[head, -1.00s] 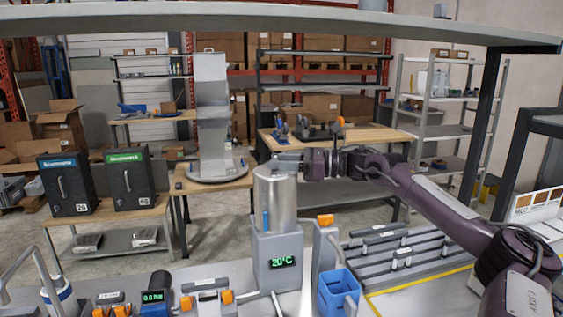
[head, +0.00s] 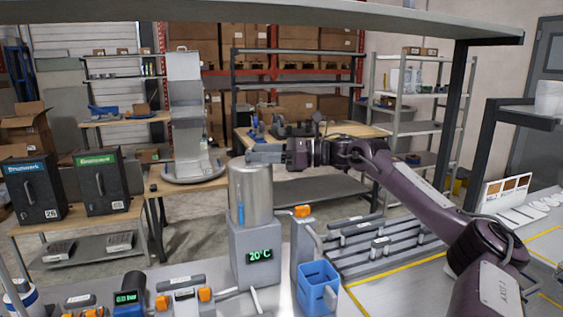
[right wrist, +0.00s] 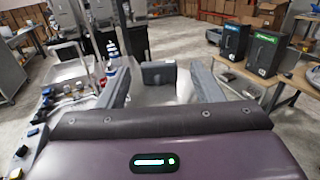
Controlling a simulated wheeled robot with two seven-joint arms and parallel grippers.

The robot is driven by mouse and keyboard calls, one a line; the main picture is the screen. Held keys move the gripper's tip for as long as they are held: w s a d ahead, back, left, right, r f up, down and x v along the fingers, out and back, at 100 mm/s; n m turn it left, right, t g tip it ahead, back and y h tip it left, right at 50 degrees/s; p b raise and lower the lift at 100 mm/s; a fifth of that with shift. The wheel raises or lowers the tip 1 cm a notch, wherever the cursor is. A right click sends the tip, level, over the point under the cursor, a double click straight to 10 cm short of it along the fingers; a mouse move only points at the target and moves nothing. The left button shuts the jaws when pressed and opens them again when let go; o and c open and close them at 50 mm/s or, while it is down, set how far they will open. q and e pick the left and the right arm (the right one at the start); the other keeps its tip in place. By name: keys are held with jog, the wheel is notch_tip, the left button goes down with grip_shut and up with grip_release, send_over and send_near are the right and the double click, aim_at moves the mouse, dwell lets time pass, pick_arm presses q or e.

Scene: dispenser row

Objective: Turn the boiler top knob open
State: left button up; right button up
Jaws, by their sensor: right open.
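The boiler is a silver cylinder (head: 250,196) on a grey base with a green 20°C display (head: 260,256). My right gripper (head: 258,154) is at the rim of its top, coming in from the right. In the right wrist view the two grey fingers (right wrist: 160,82) are spread apart. A dark grey block (right wrist: 158,72) shows between them above a pale rounded surface; it may be the top knob, but I cannot tell. No clear gripping contact shows. In the head view the gripper covers part of the boiler top. My left gripper is not in view.
An orange knob (head: 302,211) tops a grey post right of the boiler. A blue container (head: 317,290) stands in front of it. More orange knobs (head: 205,294) and a small display unit (head: 127,297) are at front left. An overhead shelf (head: 280,20) crosses above.

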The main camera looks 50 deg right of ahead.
jog(key=b+v, duration=0.3)
jog(key=v, duration=0.3)
jog(key=shift+b, duration=0.4)
